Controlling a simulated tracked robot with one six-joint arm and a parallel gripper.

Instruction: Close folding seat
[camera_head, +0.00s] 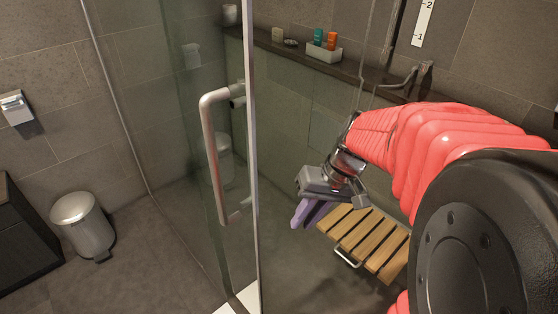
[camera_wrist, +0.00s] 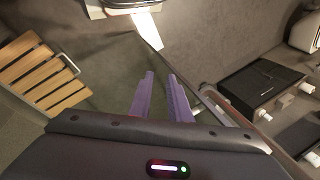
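The folding seat (camera_head: 365,236) has light wooden slats and is folded down, in the shower behind the glass door. It has a metal bar (camera_head: 347,258) at its front edge. In the wrist view the seat (camera_wrist: 38,80) lies at the left. My gripper (camera_head: 300,214) is beside the seat's left end in the head view, with purple fingers. In the wrist view the two fingers (camera_wrist: 160,92) are apart with nothing between them. The gripper does not appear to touch the seat. My red arm hides the seat's right part.
A glass door (camera_head: 190,150) with a metal handle (camera_head: 213,150) stands left of my arm. A shelf (camera_head: 330,68) holds a white tray (camera_head: 311,48) with bottles. A bin (camera_head: 84,226) stands at the far left. The floor between bin and door is clear.

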